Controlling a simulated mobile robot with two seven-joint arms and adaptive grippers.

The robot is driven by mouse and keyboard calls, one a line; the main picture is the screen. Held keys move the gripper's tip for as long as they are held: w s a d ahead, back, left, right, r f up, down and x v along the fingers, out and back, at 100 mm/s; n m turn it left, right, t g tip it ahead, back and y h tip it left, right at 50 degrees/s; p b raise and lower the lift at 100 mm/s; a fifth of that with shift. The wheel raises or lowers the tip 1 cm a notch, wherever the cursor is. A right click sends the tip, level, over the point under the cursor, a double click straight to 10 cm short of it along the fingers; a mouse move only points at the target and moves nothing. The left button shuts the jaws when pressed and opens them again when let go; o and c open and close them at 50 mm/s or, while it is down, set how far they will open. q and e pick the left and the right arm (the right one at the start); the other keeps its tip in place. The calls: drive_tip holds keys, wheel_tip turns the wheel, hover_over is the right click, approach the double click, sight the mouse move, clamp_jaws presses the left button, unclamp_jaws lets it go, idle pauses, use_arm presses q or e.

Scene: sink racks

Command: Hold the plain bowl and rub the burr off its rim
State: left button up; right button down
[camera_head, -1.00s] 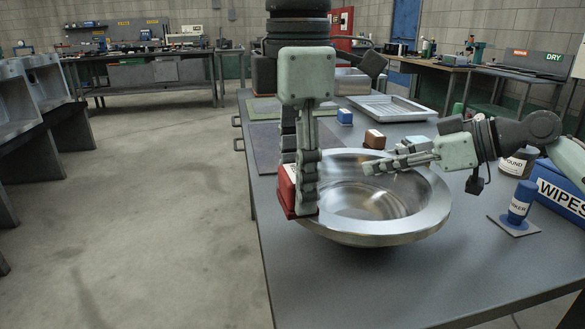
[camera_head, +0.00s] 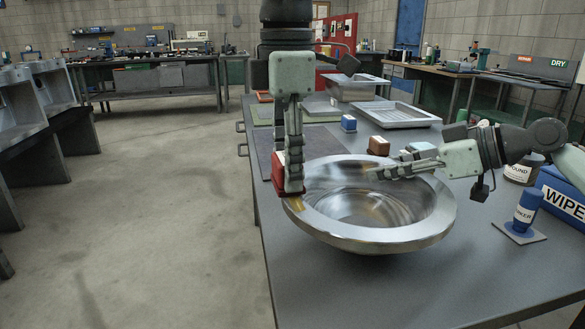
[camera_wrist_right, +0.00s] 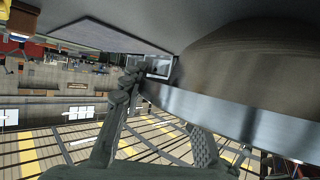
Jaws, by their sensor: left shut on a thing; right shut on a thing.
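The plain metal bowl (camera_head: 420,232) is in the head view, tilted above the grey table. My right gripper (camera_head: 378,172) reaches in from the right and is shut on the bowl's far rim. The right wrist view shows the rim (camera_wrist_right: 225,112) between its fingers (camera_wrist_right: 165,105). My left gripper (camera_head: 290,183) points down at the bowl's left rim, shut on a red block (camera_head: 279,171) with a white top. The block is at the rim; contact is hard to make out. A yellowish brown patch (camera_head: 298,204) shows on the rim just below the block.
A brown block (camera_head: 378,145) and a blue block (camera_head: 348,123) stand behind the bowl. A metal tray (camera_head: 400,115) lies farther back. The table's front is clear.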

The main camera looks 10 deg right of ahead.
use_arm(q)
drive_tip(key=shift+w+r, duration=0.1)
drive_tip(key=shift+r, duration=4.05)
use_arm(e)
drive_tip(key=shift+f, duration=0.15)
drive_tip(key=c, duration=1)
unclamp_jaws()
drive_tip(key=shift+c, duration=0.2)
drive_tip(key=shift+d, duration=0.1)
